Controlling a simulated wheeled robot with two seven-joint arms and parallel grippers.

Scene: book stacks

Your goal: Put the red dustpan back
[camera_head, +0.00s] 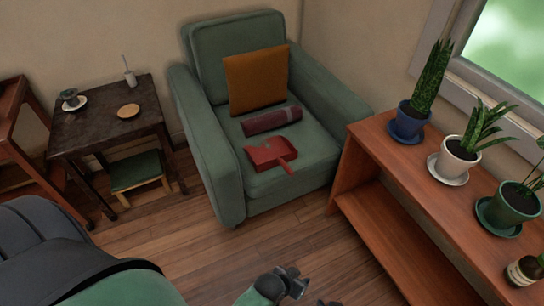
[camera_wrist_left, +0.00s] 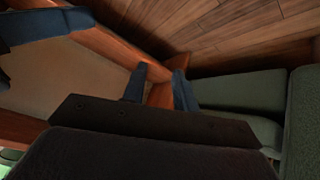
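The red dustpan (camera_head: 271,153) lies on the seat of the green armchair (camera_head: 228,190), its short handle pointing toward the front edge. My left gripper (camera_head: 298,280) is low in the head view, in front of the armchair and well apart from the dustpan. In the left wrist view its two fingers (camera_wrist_left: 160,72) stand apart with nothing between them. Only a small dark tip of my right gripper (camera_head: 326,302) shows at the bottom edge, so its opening is hidden. The dustpan is not seen in the left wrist view.
A dark red cushion roll (camera_head: 271,120) lies behind the dustpan, and an orange pillow (camera_head: 256,80) leans on the backrest. A wooden shelf (camera_head: 398,157) with potted plants stands at right. A dark side table (camera_head: 105,120) with a stool (camera_head: 137,172) stands at left. Wood floor (camera_head: 200,255) is clear.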

